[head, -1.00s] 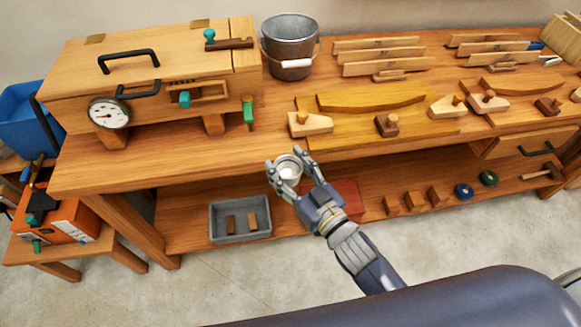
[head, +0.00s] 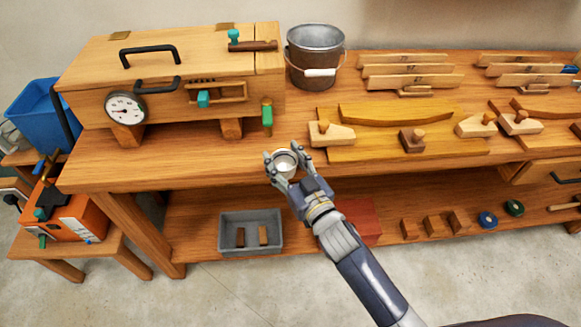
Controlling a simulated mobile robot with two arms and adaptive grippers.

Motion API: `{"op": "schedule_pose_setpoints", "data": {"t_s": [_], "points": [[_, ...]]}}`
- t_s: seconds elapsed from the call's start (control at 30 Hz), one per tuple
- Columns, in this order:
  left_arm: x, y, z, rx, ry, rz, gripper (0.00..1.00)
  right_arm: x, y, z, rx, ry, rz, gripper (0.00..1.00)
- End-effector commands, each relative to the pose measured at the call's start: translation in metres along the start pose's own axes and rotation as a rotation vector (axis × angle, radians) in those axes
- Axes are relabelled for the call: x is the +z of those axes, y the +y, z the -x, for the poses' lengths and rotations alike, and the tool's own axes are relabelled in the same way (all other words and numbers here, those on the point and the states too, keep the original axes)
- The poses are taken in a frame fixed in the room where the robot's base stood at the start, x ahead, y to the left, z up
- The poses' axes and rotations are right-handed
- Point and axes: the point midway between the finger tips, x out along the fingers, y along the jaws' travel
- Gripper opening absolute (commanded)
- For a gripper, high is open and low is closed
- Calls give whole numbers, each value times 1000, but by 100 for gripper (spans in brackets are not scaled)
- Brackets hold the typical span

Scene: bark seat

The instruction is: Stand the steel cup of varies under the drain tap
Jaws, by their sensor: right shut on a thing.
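My right gripper (head: 283,166) is shut on the small steel cup (head: 286,160), with its fingers around the cup's sides. The cup is upright, open side up, with a pale inside, in front of the bench's front edge. The drain tap (head: 267,116) is a green-handled piece at the lower right end of the wooden steam box (head: 180,75). The cup is below and a little to the right of the tap in the picture, apart from it. My left gripper is not in view.
The workbench (head: 190,172) has free room below the tap. A metal bucket (head: 315,55) stands right of the box. Wooden planes and curved boards (head: 395,115) lie further right. A grey tray (head: 251,216) sits on the lower shelf.

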Motion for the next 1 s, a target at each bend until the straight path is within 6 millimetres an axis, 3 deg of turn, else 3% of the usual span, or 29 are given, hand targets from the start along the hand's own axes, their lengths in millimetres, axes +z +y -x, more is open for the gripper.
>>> {"op": "schedule_pose_setpoints", "data": {"t_s": [0.6, 1.0], "points": [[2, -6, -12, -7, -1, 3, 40, 1, -3, -60, 0, 2, 0, 26], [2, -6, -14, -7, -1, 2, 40, 1, -4, -70, 0, 1, 0, 26]]}}
